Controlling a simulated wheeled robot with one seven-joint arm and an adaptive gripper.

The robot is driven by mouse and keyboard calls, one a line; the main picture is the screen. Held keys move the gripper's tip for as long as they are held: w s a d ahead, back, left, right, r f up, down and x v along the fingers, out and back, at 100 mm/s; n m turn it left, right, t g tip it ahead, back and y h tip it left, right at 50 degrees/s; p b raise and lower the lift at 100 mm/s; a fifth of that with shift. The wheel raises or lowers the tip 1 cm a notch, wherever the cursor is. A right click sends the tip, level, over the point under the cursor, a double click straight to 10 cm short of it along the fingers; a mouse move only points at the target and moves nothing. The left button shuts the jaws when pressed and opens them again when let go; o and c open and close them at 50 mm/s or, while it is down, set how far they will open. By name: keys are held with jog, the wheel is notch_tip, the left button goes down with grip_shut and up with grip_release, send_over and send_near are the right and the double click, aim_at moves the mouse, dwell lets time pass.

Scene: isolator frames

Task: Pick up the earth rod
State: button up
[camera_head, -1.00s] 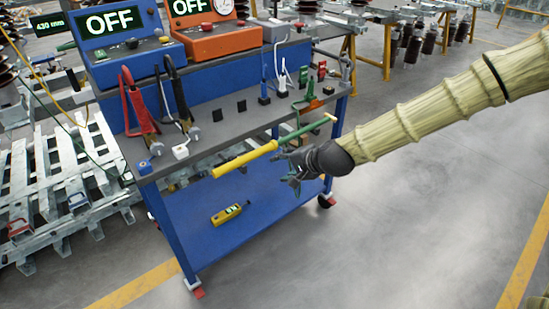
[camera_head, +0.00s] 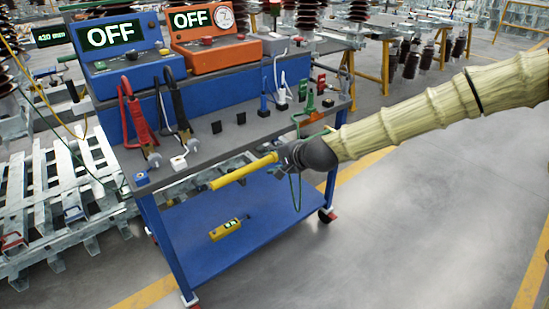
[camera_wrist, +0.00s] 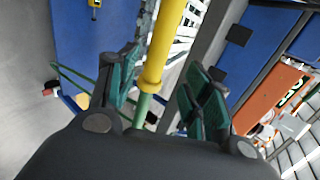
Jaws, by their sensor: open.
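The earth rod (camera_head: 243,171) is a yellow and green rod along the front edge of the blue trolley's top. Its yellow end sticks out to the left, while my gripper hides most of its green part in the head view. My gripper (camera_head: 286,156) is at the rod's middle. In the wrist view, the rod (camera_wrist: 165,48) runs between the two open fingers of my gripper (camera_wrist: 160,80), near where yellow meets green. Gaps show on both sides of the rod, and the fingers are not closed on it.
The trolley's grey top (camera_head: 200,150) carries red clamps (camera_head: 134,115), black clamps (camera_head: 172,108) and small connectors. A blue OFF unit (camera_head: 117,50) and an orange OFF unit (camera_head: 205,40) stand behind. A yellow device (camera_head: 225,229) lies on the lower shelf. Open floor (camera_head: 420,230) is at right.

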aim_at(267, 161)
jog(key=shift+f+x, duration=0.2)
jog(key=shift+x, duration=2.2)
jog(key=shift+s+d, duration=0.1)
jog(key=shift+s, duration=0.1)
grip_shut()
